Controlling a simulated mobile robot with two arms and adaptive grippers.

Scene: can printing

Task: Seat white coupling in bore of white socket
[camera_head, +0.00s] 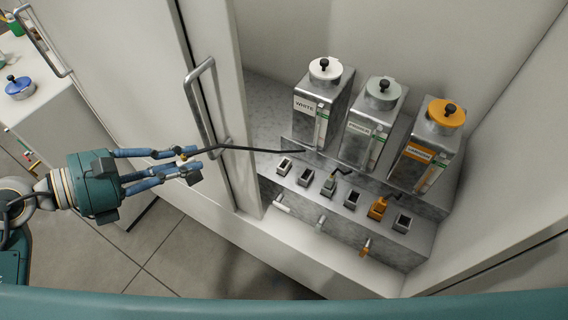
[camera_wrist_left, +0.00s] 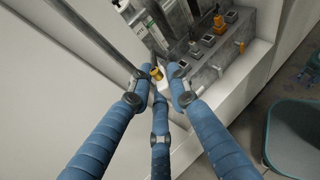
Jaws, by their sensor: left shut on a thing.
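My left gripper (camera_head: 193,164) is in front of the cabinet door, left of the row of sockets and well apart from it. It is shut on the coupling (camera_head: 183,157) at the end of a black hose, largely hidden by the fingers. The hose (camera_head: 250,149) runs to the base of the canister labelled WHITE (camera_head: 310,95). The leftmost socket (camera_head: 285,167) looks empty and sits above a whitish nozzle (camera_head: 282,205); I cannot clearly tell its colour. My right gripper is not in view.
A grey canister (camera_head: 368,130) and an orange-lidded canister (camera_head: 424,150) stand beside the white one. A grey coupling (camera_head: 328,187) and an orange coupling (camera_head: 378,207) sit in the row. The door handle (camera_head: 203,105) rises close behind my left gripper.

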